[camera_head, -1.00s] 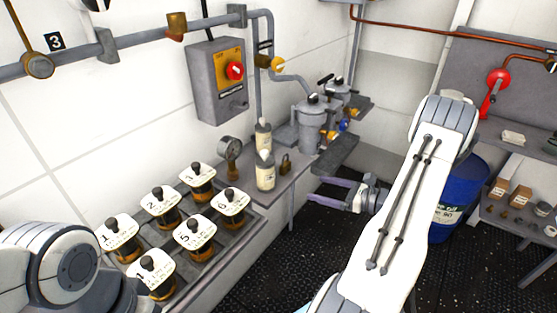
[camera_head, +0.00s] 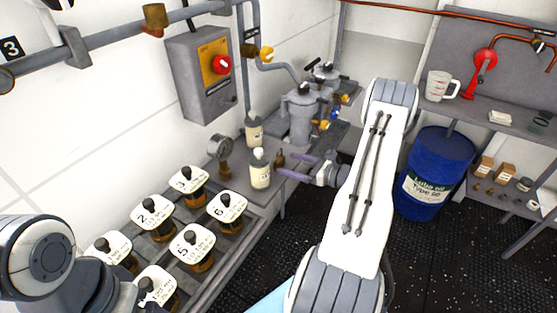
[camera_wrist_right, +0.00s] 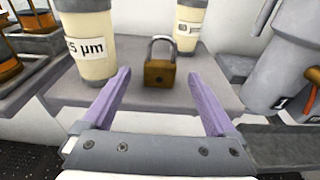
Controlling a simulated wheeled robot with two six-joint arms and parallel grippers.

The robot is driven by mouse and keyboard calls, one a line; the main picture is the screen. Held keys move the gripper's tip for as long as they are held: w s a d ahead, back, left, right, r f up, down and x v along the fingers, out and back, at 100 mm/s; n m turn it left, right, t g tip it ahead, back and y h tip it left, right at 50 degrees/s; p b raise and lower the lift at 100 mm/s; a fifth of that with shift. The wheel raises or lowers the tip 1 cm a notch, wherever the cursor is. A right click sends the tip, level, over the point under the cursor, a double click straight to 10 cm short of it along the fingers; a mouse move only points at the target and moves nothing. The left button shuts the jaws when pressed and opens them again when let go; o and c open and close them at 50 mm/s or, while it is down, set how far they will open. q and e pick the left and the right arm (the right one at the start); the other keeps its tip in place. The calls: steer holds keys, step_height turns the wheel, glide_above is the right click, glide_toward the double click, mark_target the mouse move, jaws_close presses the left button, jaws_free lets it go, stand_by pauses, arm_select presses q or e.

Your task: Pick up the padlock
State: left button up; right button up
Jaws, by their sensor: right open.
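The padlock (camera_wrist_right: 160,72) has a brass body and a grey shackle and stands upright on the grey bench, centred ahead of my right gripper in the right wrist view. In the head view the padlock (camera_head: 280,159) is small, just beyond the fingertips. My right gripper (camera_head: 293,165) is open and empty, its two purple fingers pointing at the padlock from the right. In the right wrist view the fingertips of my right gripper (camera_wrist_right: 158,72) lie either side of the padlock's line, short of it. My left gripper is not in view; only part of the left arm shows.
A cream labelled cylinder (camera_wrist_right: 88,45) stands close left of the padlock, and another cream cylinder (camera_wrist_right: 190,22) behind it to the right. A gauge (camera_head: 220,148) and several numbered sample jars (camera_head: 187,180) are further left. Grey filter housings (camera_head: 302,110) stand behind right.

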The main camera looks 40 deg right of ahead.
mark_target(282, 161)
steer(key=x, duration=0.3)
steer(key=shift+w+p, duration=0.2)
steer(key=shift+p, duration=0.1)
jaws_close()
